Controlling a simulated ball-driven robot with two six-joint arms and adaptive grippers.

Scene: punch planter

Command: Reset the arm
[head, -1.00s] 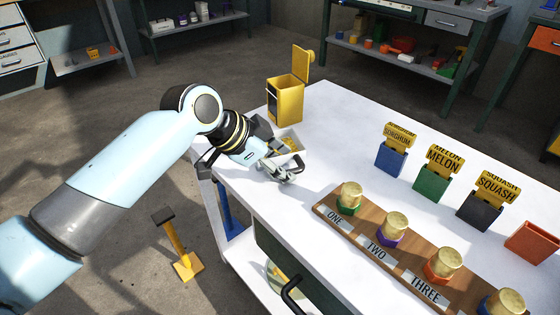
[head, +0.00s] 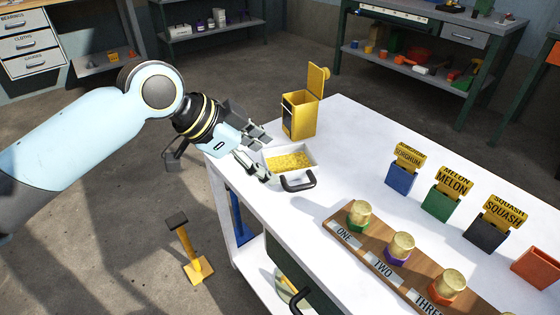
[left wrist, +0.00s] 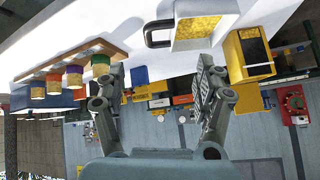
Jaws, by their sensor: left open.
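My left gripper (head: 258,158) is open and empty at the left edge of the white table (head: 345,140). It is beside a white tray (head: 312,158) of yellow grains with a black handle, which lies on the table. In the left wrist view, the two fingers of my left gripper (left wrist: 160,85) stand wide apart with nothing between them. The tray (left wrist: 205,42) shows there beyond the fingers. My right gripper is not in view.
A yellow bin (head: 299,117) with a raised lid stands behind the tray. A wooden board (head: 378,255) holds several capped pots. Blue (head: 401,177), green (head: 439,203) and dark (head: 485,233) boxes carry seed signs. A yellow-based stand (head: 198,269) is on the floor.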

